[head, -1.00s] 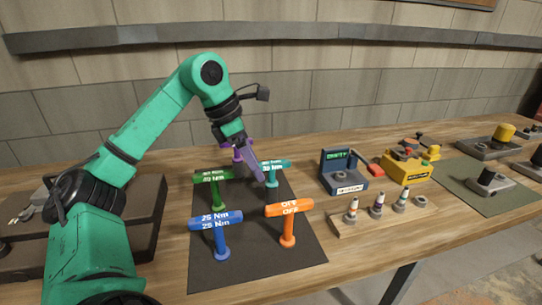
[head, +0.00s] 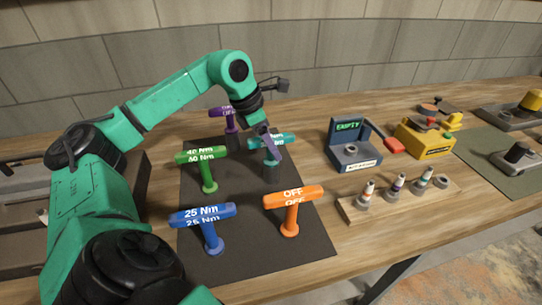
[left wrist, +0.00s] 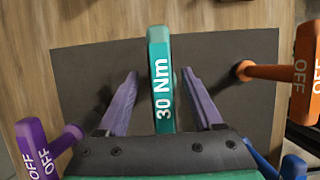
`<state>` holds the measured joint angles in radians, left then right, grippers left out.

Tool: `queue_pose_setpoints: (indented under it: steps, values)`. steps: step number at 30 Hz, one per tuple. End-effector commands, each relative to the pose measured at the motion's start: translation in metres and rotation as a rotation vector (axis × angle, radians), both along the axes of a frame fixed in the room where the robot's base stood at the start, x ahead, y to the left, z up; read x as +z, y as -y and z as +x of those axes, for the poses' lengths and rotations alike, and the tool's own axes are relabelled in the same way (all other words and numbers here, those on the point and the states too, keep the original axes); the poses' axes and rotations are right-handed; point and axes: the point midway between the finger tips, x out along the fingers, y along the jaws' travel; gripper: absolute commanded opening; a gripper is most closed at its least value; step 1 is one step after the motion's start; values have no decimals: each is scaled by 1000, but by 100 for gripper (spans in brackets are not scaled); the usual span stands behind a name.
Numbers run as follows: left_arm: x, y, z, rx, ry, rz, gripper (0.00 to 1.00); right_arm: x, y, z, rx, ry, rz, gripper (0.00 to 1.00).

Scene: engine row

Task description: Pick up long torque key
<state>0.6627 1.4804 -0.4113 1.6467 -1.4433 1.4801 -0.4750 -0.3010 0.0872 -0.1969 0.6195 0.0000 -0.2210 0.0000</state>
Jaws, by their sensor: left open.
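Several T-handled torque keys stand upright on a dark mat (head: 260,239). The teal key (head: 284,139) reads 30 Nm and stands at the mat's back right. My left gripper (head: 274,152) is open above it. In the left wrist view, the purple fingers (left wrist: 160,75) lie on either side of the teal handle (left wrist: 161,95), with gaps. The green key (head: 201,156), blue key (head: 203,215), orange OFF key (head: 293,196) and purple key (head: 225,112) stand around it. No label says which key is long. My right gripper is not in view.
A wooden rack (head: 398,202) holds several small coloured-band pieces. A green mat (head: 490,165) lies at the far right.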

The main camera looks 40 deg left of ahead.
Motion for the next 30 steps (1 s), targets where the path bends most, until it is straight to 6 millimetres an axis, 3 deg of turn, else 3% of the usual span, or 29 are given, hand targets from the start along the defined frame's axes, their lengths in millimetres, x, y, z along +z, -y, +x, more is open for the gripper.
queue_pose_setpoints:
  steps: [5,11,16,17,30]
  values:
    - [-23,6,8,-2,-1,-1,68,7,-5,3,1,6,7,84]
    - [-26,6,9,0,0,0,68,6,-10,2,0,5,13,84]
    - [-25,6,9,0,0,0,3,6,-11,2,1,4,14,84]
    - [-25,6,9,0,0,0,0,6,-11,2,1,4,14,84]
    - [-22,6,9,-1,2,-1,0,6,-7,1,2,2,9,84]
